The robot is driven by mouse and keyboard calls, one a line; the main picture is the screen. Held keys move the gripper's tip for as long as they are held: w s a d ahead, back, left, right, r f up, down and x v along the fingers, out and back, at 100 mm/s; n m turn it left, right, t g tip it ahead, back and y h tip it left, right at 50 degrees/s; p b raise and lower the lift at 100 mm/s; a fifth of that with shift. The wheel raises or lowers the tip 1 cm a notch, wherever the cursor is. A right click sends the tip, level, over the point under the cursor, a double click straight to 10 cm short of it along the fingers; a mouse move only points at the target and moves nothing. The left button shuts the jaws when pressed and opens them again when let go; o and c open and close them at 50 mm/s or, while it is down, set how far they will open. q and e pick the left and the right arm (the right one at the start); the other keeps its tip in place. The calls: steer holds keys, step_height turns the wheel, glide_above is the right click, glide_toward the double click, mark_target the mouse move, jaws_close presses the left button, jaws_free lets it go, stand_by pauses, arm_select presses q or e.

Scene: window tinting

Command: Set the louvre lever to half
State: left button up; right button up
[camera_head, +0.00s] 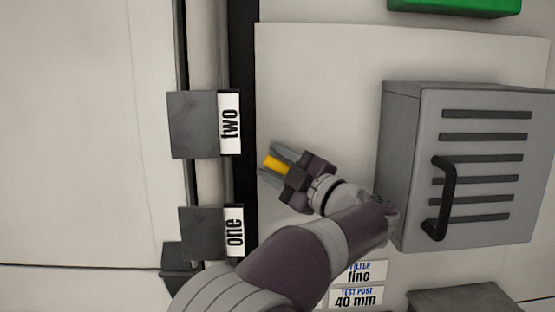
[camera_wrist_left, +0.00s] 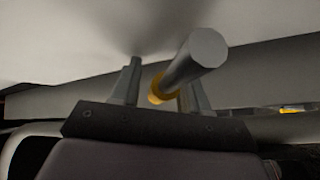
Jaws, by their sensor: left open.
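A grey rod with a yellow band, which looks like the lever (camera_wrist_left: 195,62), lies between the two fingers of my left gripper (camera_wrist_left: 162,88) in the left wrist view. In the head view my left gripper (camera_head: 267,161) is open around the yellow part (camera_head: 275,163), in front of the pale panel. I cannot tell whether either finger touches it. The lever's base is hidden, so its setting cannot be read. My right gripper is not in view.
A grey slatted box (camera_head: 480,120) with a black handle (camera_head: 443,200) stands right of my left forearm. Dark blocks labelled "two" (camera_head: 193,125) and "one" (camera_head: 203,233) are at the left. Label plates (camera_head: 357,298) sit below. A green object (camera_head: 455,6) is at the top.

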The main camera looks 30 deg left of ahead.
arm_select(q)
steer(key=shift+d, duration=0.15)
steer(key=shift+s+d, duration=0.15)
steer(key=shift+s, duration=0.15)
steer(key=c, duration=0.4)
steer(key=shift+s+r, duration=0.1)
steer(key=shift+s, duration=0.05)
jaws_close()
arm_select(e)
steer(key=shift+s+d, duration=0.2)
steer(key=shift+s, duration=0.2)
